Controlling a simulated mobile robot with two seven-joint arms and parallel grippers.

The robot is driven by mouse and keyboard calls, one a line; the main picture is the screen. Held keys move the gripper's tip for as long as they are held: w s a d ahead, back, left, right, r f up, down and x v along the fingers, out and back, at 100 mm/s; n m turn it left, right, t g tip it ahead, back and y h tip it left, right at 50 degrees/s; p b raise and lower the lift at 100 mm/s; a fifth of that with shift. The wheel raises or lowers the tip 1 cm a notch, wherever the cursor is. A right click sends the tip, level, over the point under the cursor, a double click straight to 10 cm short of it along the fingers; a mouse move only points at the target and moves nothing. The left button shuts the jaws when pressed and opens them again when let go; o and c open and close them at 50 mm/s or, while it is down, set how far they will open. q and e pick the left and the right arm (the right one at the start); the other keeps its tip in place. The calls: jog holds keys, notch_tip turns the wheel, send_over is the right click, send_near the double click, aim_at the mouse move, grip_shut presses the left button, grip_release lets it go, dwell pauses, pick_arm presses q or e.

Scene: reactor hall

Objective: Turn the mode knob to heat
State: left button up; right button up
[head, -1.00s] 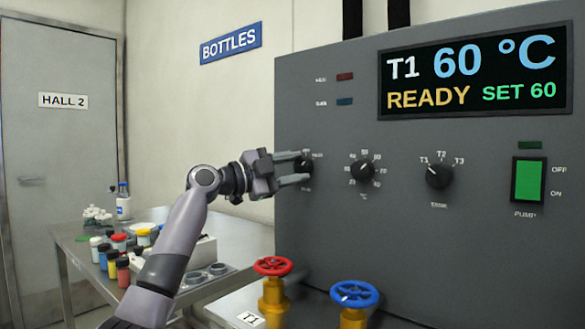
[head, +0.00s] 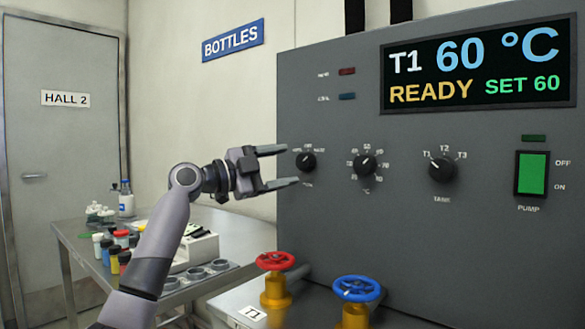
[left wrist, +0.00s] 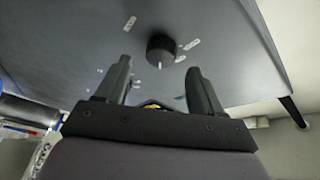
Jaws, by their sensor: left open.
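The mode knob (head: 306,161) is a small black round knob at the left of the grey panel, with tiny labels around it. Its white mark seems to point up and to the right in the head view. The labels are too small to read surely. My left gripper (head: 291,166) is open, its fingers pointing at the panel on either side of the knob's line. Its tips look short of the knob. In the left wrist view the knob (left wrist: 160,48) shows beyond and between the two open fingers (left wrist: 160,70), apart from both. My right gripper is not in view.
Right of the knob are a temperature knob (head: 364,163), a tank knob (head: 442,169) and a green pump switch (head: 532,173). A red valve wheel (head: 275,261) and a blue one (head: 357,289) stand below. A side table (head: 75,237) holds bottles at left.

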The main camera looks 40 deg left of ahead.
pick_arm(q)
jog(key=v, duration=0.3)
jog(key=shift+s+a+f, duration=0.1)
jog(key=shift+s, duration=0.1)
dwell(0.3)
